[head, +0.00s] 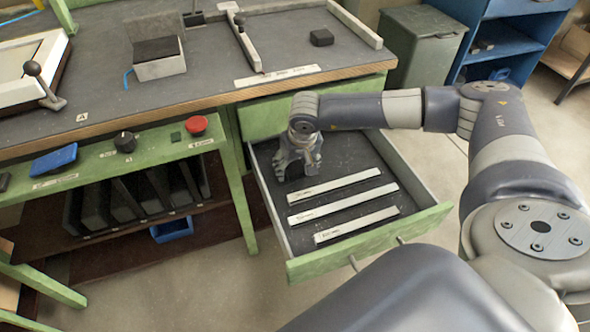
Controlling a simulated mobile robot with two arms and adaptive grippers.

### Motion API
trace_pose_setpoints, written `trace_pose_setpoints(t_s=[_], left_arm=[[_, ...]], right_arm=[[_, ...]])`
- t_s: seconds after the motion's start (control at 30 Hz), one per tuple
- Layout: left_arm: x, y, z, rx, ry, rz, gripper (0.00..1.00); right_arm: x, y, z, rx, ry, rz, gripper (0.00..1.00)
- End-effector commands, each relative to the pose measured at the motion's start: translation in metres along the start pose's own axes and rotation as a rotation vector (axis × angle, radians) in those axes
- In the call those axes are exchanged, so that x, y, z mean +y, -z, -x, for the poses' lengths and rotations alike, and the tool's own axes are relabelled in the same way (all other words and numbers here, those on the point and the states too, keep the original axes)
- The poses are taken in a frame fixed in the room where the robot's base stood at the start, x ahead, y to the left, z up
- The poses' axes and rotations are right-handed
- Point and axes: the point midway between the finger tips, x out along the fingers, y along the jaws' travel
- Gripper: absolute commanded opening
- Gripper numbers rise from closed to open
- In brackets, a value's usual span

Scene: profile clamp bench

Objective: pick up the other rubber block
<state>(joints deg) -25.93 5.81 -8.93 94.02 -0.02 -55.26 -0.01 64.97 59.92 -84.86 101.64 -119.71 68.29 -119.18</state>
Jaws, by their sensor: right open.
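A small black block (321,37), which looks like a rubber block, lies on the bench top at the back, right of the grey rail. My right gripper (299,168) points down into the back left part of the open green drawer (370,236). It is open, and I see nothing held in it. I cannot tell whether something lies on the drawer floor beneath or behind it. Three pale strips (333,187) lie side by side in the drawer, in front of the gripper. My left gripper is not in view.
A red button (196,124), a black knob (125,141) and a blue item (54,160) sit on the green front rail. A grey bin (424,45) and blue shelf (505,42) stand behind right.

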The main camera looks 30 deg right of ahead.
Motion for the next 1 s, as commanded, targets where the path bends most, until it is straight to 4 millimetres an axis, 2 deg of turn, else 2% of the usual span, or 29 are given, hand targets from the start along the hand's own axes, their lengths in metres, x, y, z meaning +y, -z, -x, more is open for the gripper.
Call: trace_pose_setpoints(t_s=[0.03,0.2,0.23,0.27,0.67,0.83,0.93,1.0], left_arm=[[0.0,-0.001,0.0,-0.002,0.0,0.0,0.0],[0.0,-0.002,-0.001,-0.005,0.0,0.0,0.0],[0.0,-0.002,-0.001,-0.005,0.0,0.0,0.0],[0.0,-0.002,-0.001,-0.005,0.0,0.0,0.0],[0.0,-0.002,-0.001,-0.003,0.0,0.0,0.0],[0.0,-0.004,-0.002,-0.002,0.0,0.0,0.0],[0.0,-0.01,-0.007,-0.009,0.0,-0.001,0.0],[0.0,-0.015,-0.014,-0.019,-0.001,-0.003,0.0]], right_arm=[[0.0,0.0,0.0,0.0,0.0,0.0,0.65],[0.0,0.0,0.0,0.0,-0.001,0.0,0.26],[0.0,0.0,0.0,0.0,-0.001,0.0,0.2],[0.0,0.0,0.0,-0.001,-0.001,0.0,0.17],[0.0,0.001,0.004,0.0,-0.001,-0.001,0.17],[0.0,0.006,0.019,0.002,0.0,-0.001,0.17],[0.0,0.011,0.037,0.003,0.001,-0.001,0.17],[0.001,-0.003,0.038,-0.003,-0.001,0.003,0.17]])
